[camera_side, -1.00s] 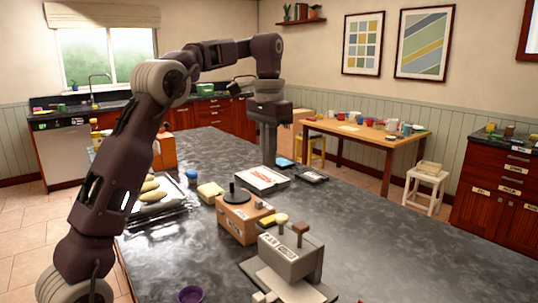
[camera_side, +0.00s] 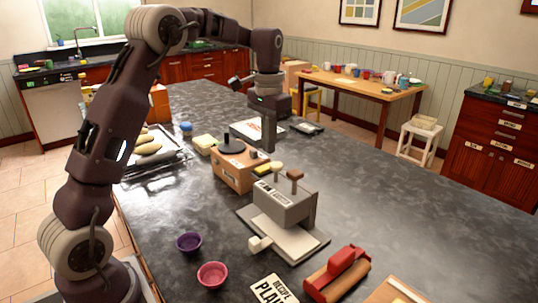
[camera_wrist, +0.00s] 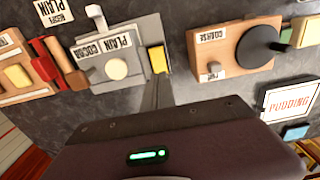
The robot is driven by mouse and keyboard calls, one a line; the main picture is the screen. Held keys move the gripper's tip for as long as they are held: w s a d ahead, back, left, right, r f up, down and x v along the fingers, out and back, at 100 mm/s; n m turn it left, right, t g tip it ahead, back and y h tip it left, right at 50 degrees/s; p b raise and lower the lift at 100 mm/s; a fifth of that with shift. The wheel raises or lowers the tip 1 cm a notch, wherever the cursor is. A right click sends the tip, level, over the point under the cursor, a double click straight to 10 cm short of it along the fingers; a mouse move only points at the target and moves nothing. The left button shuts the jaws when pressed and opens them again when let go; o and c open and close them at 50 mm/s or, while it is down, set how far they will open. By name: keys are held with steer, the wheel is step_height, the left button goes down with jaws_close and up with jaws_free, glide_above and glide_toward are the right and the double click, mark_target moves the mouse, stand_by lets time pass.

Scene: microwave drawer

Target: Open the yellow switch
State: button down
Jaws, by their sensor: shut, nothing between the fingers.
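A grey machine (camera_side: 286,205) labelled PLAIN and COCOA stands on the dark counter and also shows in the wrist view (camera_wrist: 127,45). Two upright levers rise from its top: one with a pale yellow knob (camera_side: 277,167), one with a brown knob (camera_side: 295,175). A pale round knob (camera_wrist: 116,69) shows on the machine in the wrist view. My gripper (camera_side: 268,148) points down, shut and empty, just behind the yellow-knobbed lever in the side view. It also shows in the wrist view (camera_wrist: 157,80), near a yellow block (camera_wrist: 158,60). Contact with the lever cannot be told.
A wooden box with a black knob (camera_side: 237,168) stands close beside the machine. A purple bowl (camera_side: 189,242), a pink bowl (camera_side: 212,275) and a red-and-wood item (camera_side: 338,275) lie in front. The counter to the right is clear.

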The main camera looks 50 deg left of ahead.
mark_target(265, 167)
steer(key=shift+f, duration=1.95)
steer(key=shift+f, duration=0.15)
steer(key=shift+s+r, duration=0.25)
steer(key=shift+s, duration=0.45)
steer(key=shift+r, duration=0.15)
step_height(265, 167, up, 14)
